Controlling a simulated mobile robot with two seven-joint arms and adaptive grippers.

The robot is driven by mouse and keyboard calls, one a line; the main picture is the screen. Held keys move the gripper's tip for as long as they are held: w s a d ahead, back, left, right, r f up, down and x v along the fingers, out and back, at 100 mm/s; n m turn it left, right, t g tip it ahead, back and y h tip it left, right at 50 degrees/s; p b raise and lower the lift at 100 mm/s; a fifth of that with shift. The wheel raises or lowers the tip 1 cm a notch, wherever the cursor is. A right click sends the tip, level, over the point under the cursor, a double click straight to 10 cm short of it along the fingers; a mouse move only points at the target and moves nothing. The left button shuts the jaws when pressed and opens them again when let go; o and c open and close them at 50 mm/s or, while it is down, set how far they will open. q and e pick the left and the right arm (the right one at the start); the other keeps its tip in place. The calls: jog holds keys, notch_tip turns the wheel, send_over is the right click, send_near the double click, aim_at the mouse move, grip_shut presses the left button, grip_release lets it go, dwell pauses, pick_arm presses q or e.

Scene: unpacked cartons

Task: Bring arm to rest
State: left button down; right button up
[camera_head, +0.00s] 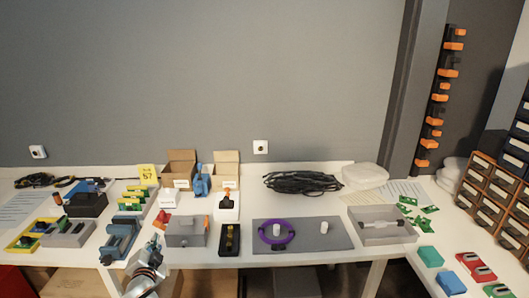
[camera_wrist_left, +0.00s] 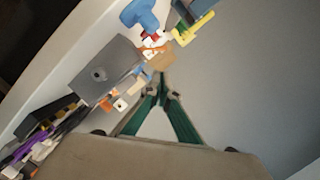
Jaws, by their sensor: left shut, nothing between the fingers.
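My left gripper (camera_head: 152,250) shows at the bottom of the head view, in front of the table's near edge, with my arm coming up from below. In the left wrist view its two green fingers (camera_wrist_left: 160,88) meet at the tips and hold nothing. The grey box (camera_head: 186,231) is just right of it, and the blue vise (camera_head: 120,238) is just left. Whether the gripper touches either cannot be told from the head view. My right gripper is not in view.
The white table (camera_head: 300,210) runs along the grey wall. Open cartons (camera_head: 180,166) stand at the back. A grey mat (camera_head: 302,235) with a purple ring (camera_head: 277,233) and a grey tray (camera_head: 383,225) lie to the right. Drawer units (camera_head: 490,190) stand far right.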

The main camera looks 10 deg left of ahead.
pick_arm(q)
jog(key=s+d+f+g+h, duration=0.2)
jog(key=s+d+f+h, duration=0.2)
jog(key=s+d+f, duration=0.4)
jog(key=s+d+f+n+g+h, duration=0.1)
jog(key=s+d+f+h, duration=0.3)
jog(key=s+d, duration=1.5)
jog(key=s+f+g, duration=0.1)
jog(key=s+f, duration=0.2)
jog(key=f, duration=0.1)
jog(key=shift+s+d+n+h, duration=0.2)
jog(key=shift+n+h, duration=0.1)
jog(key=shift+h, duration=0.1)
